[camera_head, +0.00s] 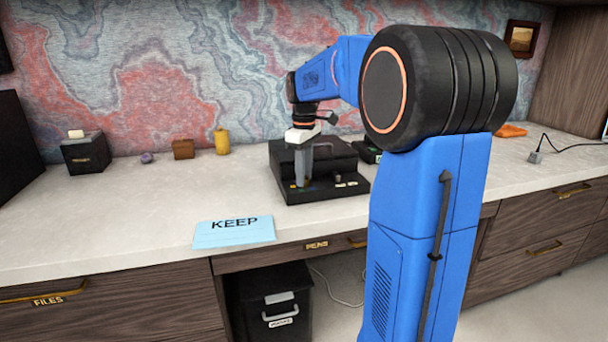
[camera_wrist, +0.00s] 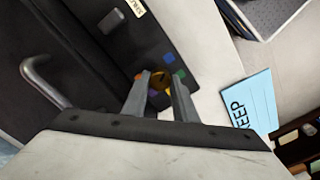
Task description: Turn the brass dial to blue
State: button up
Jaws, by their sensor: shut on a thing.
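The brass dial (camera_wrist: 160,83) sits on the flat front strip of a black box (camera_head: 340,194). In the wrist view a blue mark (camera_wrist: 170,57), a green mark (camera_wrist: 180,73), an orange mark (camera_wrist: 138,76) and a purple mark lie around it. My gripper (camera_wrist: 157,76) points down with its two grey fingers on either side of the dial, shut on it. In the head view my gripper (camera_head: 303,184) stands at the left part of the strip and hides the dial. Which mark the dial points to cannot be told.
A blue KEEP note (camera_head: 235,232) lies at the desk's front edge. A small black box (camera_head: 86,153), a purple item (camera_head: 147,158), a brown block (camera_head: 183,149) and a yellow cylinder (camera_head: 222,141) stand at the back left. The desk left of the black box is clear.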

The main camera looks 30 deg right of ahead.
jog(key=o, duration=0.8)
jog(key=shift+c, duration=0.2)
notch_tip(320, 180, up, 18)
jog(key=shift+f, duration=0.25)
dwell(0.3)
jog(key=s+a+f+m+t, duration=0.1)
jog(key=s+a+f+m, duration=0.1)
jog(key=s+a+f, duration=0.3)
jog(key=s+a+f+m+t, duration=0.2)
jog(key=s+a+f, duration=0.3)
jog(key=s+f, duration=0.7)
jog(key=s+a+f+m+t, duration=0.1)
jog(key=s+a+f+m, duration=0.1)
jog(key=s+a+f, duration=0.3)
jog(key=s+f, duration=0.4)
jog(key=s, duration=0.4)
jog(key=shift+s+a+f+t, duration=0.15)
jog(key=shift+s+a+t, duration=0.1)
jog(key=shift+a+t, duration=0.15)
